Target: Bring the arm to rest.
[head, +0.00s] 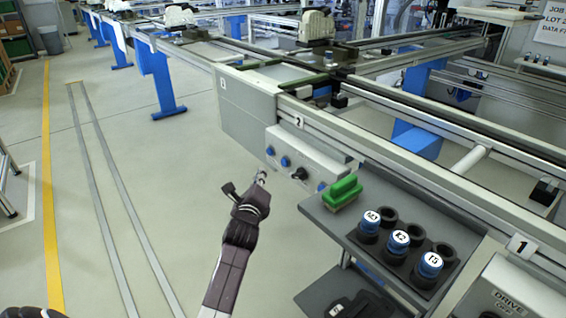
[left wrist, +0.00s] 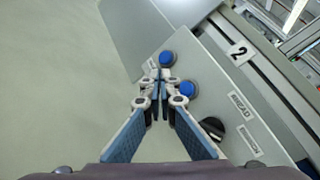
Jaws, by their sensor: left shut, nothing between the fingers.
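My left gripper (head: 262,177) is in the middle of the head view, its arm coming up from the bottom edge. It is shut and empty, in front of the control box (head: 312,160) on the conveyor's side. In the left wrist view the closed fingertips (left wrist: 159,76) appear close to two blue buttons (left wrist: 187,89) on that box. The fingers overlap the panel in this view, and I cannot tell whether they touch it. A black knob (left wrist: 212,128) sits beside the buttons. My right gripper does not show.
The conveyor (head: 247,105) runs behind the box. The floor (head: 130,170) to the left is open, with a yellow line (head: 47,190).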

